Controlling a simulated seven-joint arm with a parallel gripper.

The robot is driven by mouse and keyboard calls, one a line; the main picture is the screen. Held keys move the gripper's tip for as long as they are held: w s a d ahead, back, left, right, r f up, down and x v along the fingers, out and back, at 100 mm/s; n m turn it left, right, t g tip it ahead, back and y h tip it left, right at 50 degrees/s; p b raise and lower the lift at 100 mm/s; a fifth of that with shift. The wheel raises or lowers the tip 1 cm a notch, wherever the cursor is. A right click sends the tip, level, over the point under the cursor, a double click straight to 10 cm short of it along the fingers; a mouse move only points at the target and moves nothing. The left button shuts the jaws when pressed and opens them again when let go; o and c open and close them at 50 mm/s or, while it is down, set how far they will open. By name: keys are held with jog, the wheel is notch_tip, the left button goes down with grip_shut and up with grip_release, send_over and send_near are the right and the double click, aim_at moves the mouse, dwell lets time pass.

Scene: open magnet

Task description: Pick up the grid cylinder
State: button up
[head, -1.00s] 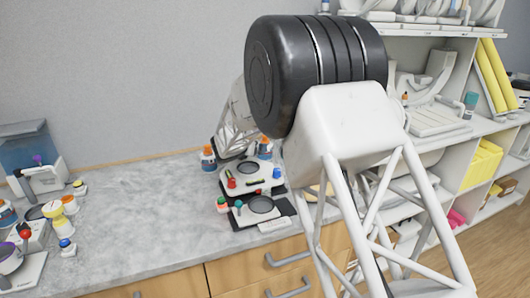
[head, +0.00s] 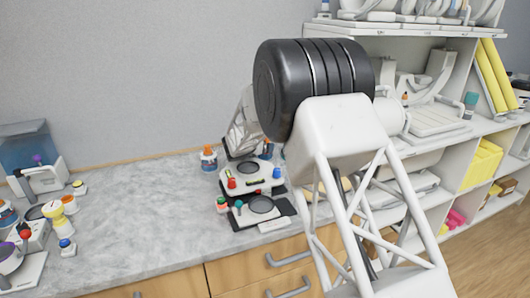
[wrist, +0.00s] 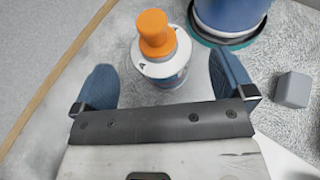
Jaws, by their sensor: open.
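A white and blue cylindrical bottle with an orange top (wrist: 153,40) stands upright in the wrist view. It is ahead of my open gripper (wrist: 163,78), roughly in line with the gap between the two blue fingers. The jaws hold nothing. No grid pattern shows clearly, so I cannot tell for sure that this bottle is the grid cylinder. In the head view a similar orange-topped bottle (head: 208,158) stands on the counter, left of the white device. Another (head: 267,150) is partly hidden behind it. My gripper is not clearly visible in the head view.
A large blue round object (wrist: 230,15) with a teal base stands beside the bottle in the wrist view. A grey cube (wrist: 292,90) lies to the right. The white device (head: 250,178) sits on the grey counter (head: 140,215). The counter's middle left is clear.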

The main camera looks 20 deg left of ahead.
jog(key=shift+x, duration=2.6)
jog(key=shift+s+f, duration=0.1)
jog(key=c, duration=1.1)
